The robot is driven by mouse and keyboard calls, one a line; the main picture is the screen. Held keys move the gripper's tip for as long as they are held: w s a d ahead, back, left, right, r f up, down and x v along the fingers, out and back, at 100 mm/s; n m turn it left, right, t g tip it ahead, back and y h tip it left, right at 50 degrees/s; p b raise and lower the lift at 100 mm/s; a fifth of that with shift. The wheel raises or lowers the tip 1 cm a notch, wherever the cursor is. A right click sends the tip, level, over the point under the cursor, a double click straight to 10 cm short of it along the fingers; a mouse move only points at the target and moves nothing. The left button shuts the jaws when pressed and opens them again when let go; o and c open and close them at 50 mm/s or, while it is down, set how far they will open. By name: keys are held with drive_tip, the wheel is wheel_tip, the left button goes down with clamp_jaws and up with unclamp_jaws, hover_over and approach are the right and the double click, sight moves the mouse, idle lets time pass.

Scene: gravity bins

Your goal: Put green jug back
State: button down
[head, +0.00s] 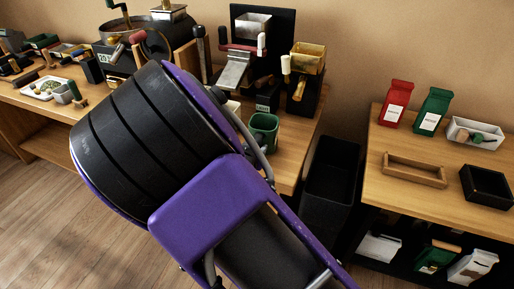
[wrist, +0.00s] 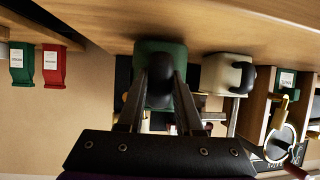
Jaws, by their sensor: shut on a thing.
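The green jug (head: 264,131) is near the right end of the long wooden counter in the head view, just beyond my arm. In the wrist view the green jug (wrist: 174,52) is straight ahead, with its dark handle toward me. My gripper (wrist: 160,78) is shut on that handle, one finger on each side. The head view hides my gripper behind my purple and black arm. The jug looks upright and at or close to the counter top (wrist: 110,25); I cannot tell whether it touches.
A cream jug (wrist: 222,75) stands close beside the green jug. Dispensers, one with a brass hopper (head: 308,58), stand behind. A dark bin (head: 330,185) fills the gap to the right table, which holds red (head: 396,104) and green (head: 433,110) bags, a wooden tray (head: 414,170) and a black tray (head: 488,187).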

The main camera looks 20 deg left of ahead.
drive_tip(key=shift+f+b, duration=0.35)
drive_tip(key=shift+f, duration=0.15)
drive_tip(key=c, duration=0.5)
unclamp_jaws()
drive_tip(key=shift+s, duration=0.1)
drive_tip(key=p+v, duration=0.4)
drive_tip(key=v, duration=1.3)
drive_tip(key=shift+s+r, duration=0.1)
drive_tip(key=shift+s, duration=0.05)
